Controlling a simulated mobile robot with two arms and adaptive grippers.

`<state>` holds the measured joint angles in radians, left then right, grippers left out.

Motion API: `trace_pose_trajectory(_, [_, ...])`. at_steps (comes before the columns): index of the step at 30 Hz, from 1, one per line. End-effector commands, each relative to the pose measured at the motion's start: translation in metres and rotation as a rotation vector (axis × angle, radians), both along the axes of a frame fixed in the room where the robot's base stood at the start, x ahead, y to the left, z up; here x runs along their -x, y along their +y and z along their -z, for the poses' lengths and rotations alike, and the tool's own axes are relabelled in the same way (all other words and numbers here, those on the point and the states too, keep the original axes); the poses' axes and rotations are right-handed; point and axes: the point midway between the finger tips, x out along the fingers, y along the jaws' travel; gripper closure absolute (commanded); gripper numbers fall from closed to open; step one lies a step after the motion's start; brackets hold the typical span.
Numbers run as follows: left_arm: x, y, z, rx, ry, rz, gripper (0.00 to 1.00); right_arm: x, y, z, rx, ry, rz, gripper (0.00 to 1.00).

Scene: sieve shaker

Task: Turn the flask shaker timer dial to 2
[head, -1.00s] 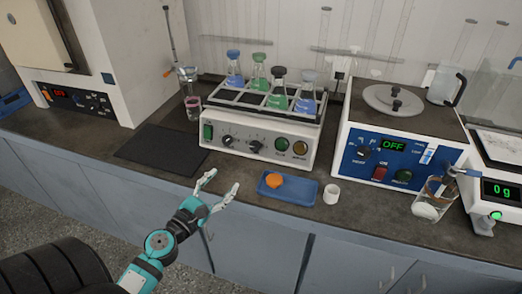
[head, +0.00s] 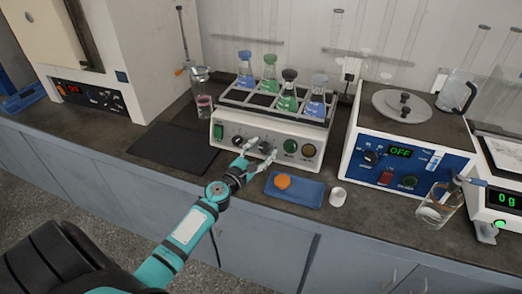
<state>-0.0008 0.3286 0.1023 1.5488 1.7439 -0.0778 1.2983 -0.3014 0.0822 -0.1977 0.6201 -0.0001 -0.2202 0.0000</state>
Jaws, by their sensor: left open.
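The flask shaker (head: 268,125) is a pale box on the bench with several stoppered flasks of blue and green liquid in its top rack. Its front panel has a green switch (head: 218,132), a left black dial (head: 238,141), a second black dial (head: 265,147), a green button (head: 290,146) and an amber button (head: 308,150). I cannot read which dial is the timer, nor its setting. My left gripper (head: 262,150) is open in front of the second dial, its fingertips to either side of it; I cannot tell whether they touch it. My right gripper is not in view.
A blue tray (head: 310,194) with an orange cap (head: 283,181) and a small white cup (head: 338,197) lie at the bench front, right of my gripper. A blue-panelled device (head: 415,165) reading OFF stands to the right. A dark mat (head: 170,141) lies left of the shaker.

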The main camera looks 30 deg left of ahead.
Motion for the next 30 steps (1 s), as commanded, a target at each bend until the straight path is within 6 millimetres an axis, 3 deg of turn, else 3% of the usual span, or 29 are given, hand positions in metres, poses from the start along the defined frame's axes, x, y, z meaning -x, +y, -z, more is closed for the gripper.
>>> trace_pose_trajectory(7, [-0.0007,0.0,-0.0002,-0.001,0.0,0.0,0.45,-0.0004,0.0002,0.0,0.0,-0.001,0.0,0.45])
trace_pose_trajectory(20, [-0.0004,-0.0002,-0.0001,-0.001,0.0,0.001,1.0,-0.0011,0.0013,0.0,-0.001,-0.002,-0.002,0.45])
trace_pose_trajectory(30, [-0.0003,0.0003,-0.0013,-0.057,0.014,0.022,1.0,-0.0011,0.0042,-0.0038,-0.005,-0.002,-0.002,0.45])
